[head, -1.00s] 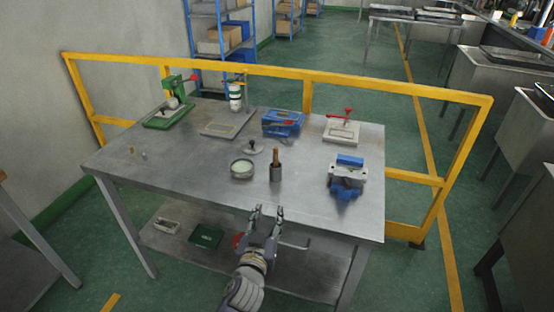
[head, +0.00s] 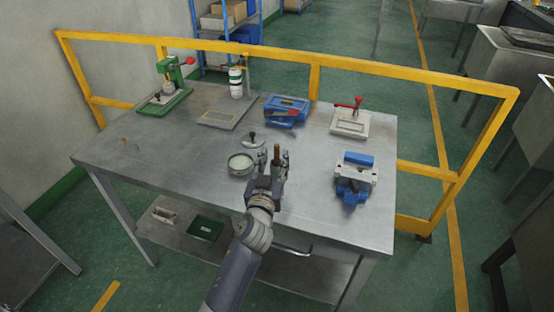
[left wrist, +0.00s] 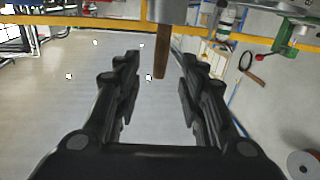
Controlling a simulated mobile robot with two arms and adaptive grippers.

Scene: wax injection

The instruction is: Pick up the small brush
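The small brush shows as an upright brown wooden handle (head: 277,152) in the head view, standing among the tools on the metal table. In the left wrist view its handle (left wrist: 162,50) points down from a grey metal holder (left wrist: 166,11) at the top edge, so that view looks upside down. My left gripper (head: 273,161) is open, its fingers on either side of the handle with gaps visible in the left wrist view (left wrist: 160,75). It hides the holder in the head view. The bristles are hidden. My right gripper is not in view.
A round tin (head: 241,165) stands just left of my left gripper. A blue-and-grey vise (head: 354,182) is to the right. A blue mould (head: 287,109), a white clamp fixture (head: 350,121) and a green press (head: 166,97) stand farther back. The table's front left is mostly clear.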

